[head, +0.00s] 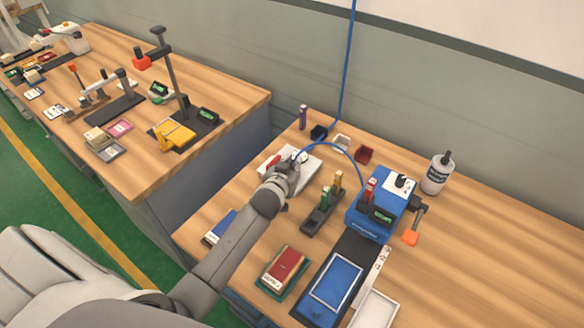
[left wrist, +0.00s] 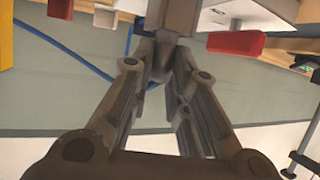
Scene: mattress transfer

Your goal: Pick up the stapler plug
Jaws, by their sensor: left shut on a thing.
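The blue stapler machine (head: 372,216) stands at the right table's middle, and a blue cable (head: 350,155) arcs from it to my left gripper (head: 294,162). In the left wrist view my gripper (left wrist: 158,62) has its fingers closed together around the small grey plug (left wrist: 160,58) at their tips. The plug is mostly hidden by the fingers, and in the head view it is too small to make out. A black socket box (head: 318,132) sits at the table's back edge, just beyond the gripper, with a blue cable rising from it. My right gripper is out of view.
A white bottle (head: 436,175) stands at the back right. A rack with coloured pieces (head: 322,213) stands in front. A second table (head: 140,170) holds similar items, with a gap between.

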